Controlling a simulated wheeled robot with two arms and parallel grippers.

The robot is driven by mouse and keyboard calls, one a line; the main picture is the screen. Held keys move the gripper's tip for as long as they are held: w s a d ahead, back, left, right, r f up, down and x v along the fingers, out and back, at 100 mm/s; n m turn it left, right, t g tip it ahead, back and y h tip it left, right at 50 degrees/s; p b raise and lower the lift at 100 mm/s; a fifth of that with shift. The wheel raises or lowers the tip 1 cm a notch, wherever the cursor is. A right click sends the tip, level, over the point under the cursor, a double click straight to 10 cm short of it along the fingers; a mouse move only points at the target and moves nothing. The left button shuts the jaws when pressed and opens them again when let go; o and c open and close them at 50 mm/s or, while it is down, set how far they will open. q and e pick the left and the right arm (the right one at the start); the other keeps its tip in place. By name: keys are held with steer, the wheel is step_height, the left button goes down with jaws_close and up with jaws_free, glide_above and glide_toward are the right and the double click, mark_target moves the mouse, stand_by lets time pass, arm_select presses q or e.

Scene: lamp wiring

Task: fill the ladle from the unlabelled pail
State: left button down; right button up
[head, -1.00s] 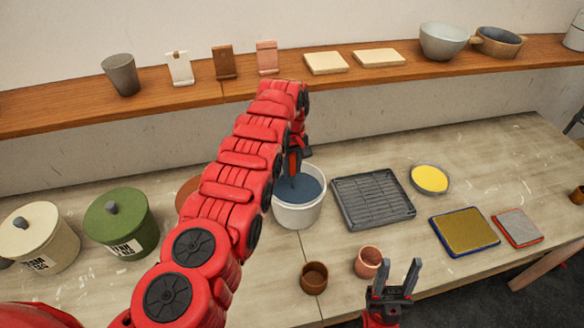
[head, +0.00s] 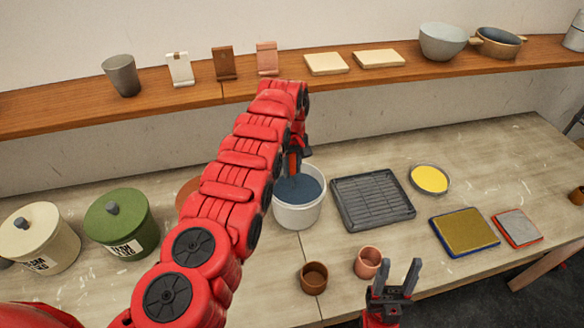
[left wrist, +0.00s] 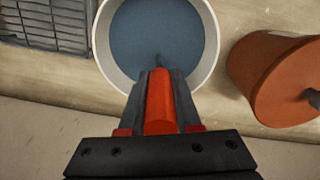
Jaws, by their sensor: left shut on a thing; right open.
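The unlabelled pail (head: 299,211) is white and open, with dark blue liquid in it, and stands mid-table. My left gripper (head: 293,160) is above the pail's far side, pointing down. In the left wrist view my left gripper (left wrist: 160,90) is shut on a red handle (left wrist: 160,105), which appears to be the ladle's. A dark end of it meets the blue liquid; the bowl cannot be seen and seems to be under the surface. The pail also fills the top of the left wrist view (left wrist: 210,50). My right gripper (head: 398,277) is open and empty near the table's front edge.
A grey rack (head: 373,199) stands close right of the pail. A terracotta lidded pot (left wrist: 275,80) is beside it, mostly behind my arm. Lidded green (head: 121,222) and cream (head: 40,238) pails stand left. Brown (head: 313,278) and pink (head: 368,262) cups stand in front.

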mark_target(292, 155)
arm_select(q)
steer(key=shift+r+p, duration=0.9)
steer(key=shift+r, duration=0.45)
steer(key=shift+r+p, duration=0.45)
steer(key=shift+r, duration=0.85)
steer(key=shift+w+r, duration=0.1)
steer(key=shift+r, duration=2.9)
steer(key=shift+r+p, duration=1.2)
steer(key=shift+r, duration=0.2)
